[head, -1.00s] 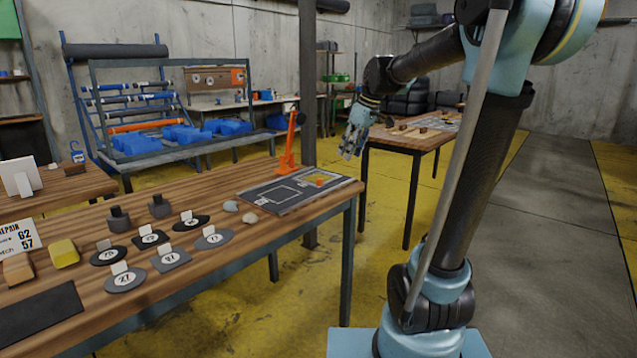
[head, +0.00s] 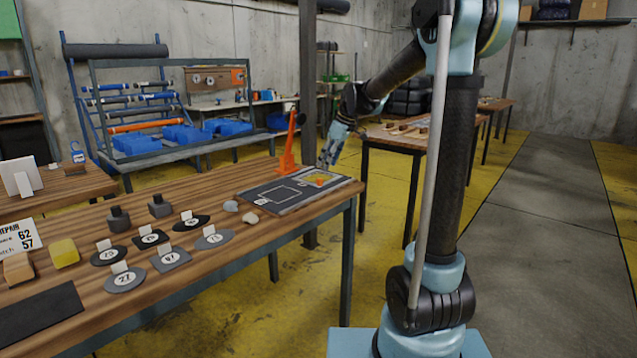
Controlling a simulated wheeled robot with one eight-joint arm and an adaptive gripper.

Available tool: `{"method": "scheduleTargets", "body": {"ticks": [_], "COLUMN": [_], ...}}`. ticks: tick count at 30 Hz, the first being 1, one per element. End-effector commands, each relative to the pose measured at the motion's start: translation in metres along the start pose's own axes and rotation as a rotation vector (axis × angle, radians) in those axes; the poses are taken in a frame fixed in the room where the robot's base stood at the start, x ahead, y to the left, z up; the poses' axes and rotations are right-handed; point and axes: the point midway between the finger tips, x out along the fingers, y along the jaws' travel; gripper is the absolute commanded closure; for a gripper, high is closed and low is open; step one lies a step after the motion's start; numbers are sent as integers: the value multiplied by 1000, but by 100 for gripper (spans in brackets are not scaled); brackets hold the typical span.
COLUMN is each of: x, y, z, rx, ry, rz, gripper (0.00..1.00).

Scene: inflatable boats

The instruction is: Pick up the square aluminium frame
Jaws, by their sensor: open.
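A dark mat (head: 262,190) lies at the right end of the near wooden table (head: 215,228). A thin pale square outline (head: 283,195) shows on the mat; I cannot tell whether it is a printed mark or a frame. Beside it, at the mat's far right, is a yellowish square patch (head: 318,179) with orange in it and a pale edge. I cannot make out the square aluminium frame for certain. My gripper (head: 325,161) points down, open, close by the far right part of the mat, near the yellowish patch. Its height above the table is hard to judge.
An orange upright tool (head: 290,147) stands at the table's far edge, left of my gripper. Several numbered dark patches (head: 170,260) and two dark weights (head: 119,219) lie further left. A grey post (head: 308,100) stands behind.

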Motion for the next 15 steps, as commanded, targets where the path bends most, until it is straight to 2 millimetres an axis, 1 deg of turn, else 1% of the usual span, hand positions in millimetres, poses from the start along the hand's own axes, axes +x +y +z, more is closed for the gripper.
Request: {"method": "scheduleTargets", "body": {"ticks": [1, 3, 6, 11, 15], "x": [8, 17, 25, 33, 50], "y": [0, 0, 0, 1, 3], "z": [0, 0, 0, 0, 1], "rx": [-1, -1, -1, -1, 0], "ry": [0, 0, 0, 0, 0], "rz": [0, 0, 0, 0, 0], "gripper": [57, 57, 57, 57, 57]}}
